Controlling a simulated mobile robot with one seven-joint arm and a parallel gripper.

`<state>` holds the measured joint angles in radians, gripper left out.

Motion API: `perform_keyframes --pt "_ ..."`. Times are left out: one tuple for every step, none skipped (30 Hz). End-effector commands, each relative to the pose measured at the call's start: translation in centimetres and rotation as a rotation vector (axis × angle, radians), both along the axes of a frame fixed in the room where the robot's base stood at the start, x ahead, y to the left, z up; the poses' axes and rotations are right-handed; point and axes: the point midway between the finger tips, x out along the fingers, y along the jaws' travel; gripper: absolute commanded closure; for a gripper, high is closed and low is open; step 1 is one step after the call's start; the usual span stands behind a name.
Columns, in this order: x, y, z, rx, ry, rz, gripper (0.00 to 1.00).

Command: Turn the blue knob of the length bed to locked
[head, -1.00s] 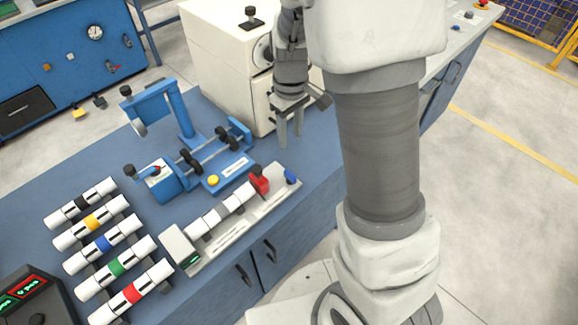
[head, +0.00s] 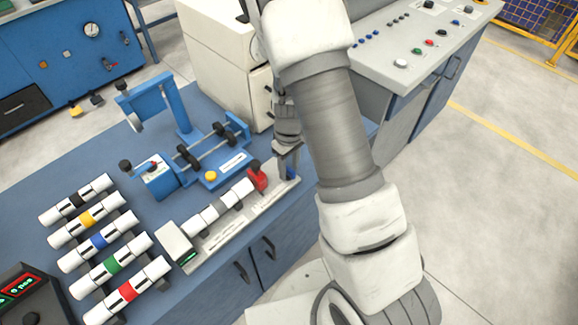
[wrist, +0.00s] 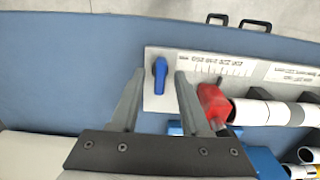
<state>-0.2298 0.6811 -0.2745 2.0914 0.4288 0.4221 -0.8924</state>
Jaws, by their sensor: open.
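The length bed (head: 225,233) is a pale, narrow fixture near the table's front edge, and its scale plate also shows in the wrist view (wrist: 190,62). The blue knob (wrist: 160,76) sits at the bed's end, its handle lying roughly up and down in the wrist view. In the head view the knob (head: 292,173) is partly hidden by my gripper (head: 285,172). In the wrist view my gripper (wrist: 157,80) is open, with one finger on each side of the knob and no visible contact. A red clamp block (wrist: 212,103) is just right of the right finger.
White pipe pieces (head: 218,207) lie in the bed against the red block. A blue fixture (head: 200,155) stands behind it. Several colour-banded pipes (head: 98,242) lie on a rack at left. A white machine (head: 228,50) stands behind my arm.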

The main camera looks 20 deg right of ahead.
Motion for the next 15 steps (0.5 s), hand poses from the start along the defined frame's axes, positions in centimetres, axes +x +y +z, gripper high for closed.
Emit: perform_keyframes --pt "0.01 0.0 -0.02 0.0 0.0 0.0 0.54" --pt "0.01 0.0 -0.01 0.0 0.0 0.0 0.54" --pt "0.02 0.0 0.0 0.0 0.0 0.0 0.54" --pt "0.02 0.0 0.0 0.0 0.0 0.0 0.54" --pt "0.02 0.0 0.01 0.0 0.0 0.0 0.54" --pt "0.02 0.0 0.01 0.0 0.0 0.0 0.57" --pt "0.02 0.01 0.01 0.0 0.0 0.0 0.63" --pt "0.02 0.01 0.01 0.0 0.0 0.0 0.68" --pt "0.02 0.01 0.02 0.0 0.0 0.0 0.75" --pt "0.02 0.01 0.02 0.0 0.0 0.0 0.81" --pt "0.02 0.0 0.02 0.0 0.0 0.0 0.86" --pt "0.02 0.01 0.02 0.0 0.0 0.0 0.93" --pt "0.02 0.01 0.03 0.0 0.0 0.0 0.99" --pt "0.02 0.0 0.03 0.0 0.0 0.0 1.0" --pt "0.02 0.0 0.03 0.0 0.0 0.0 1.0"
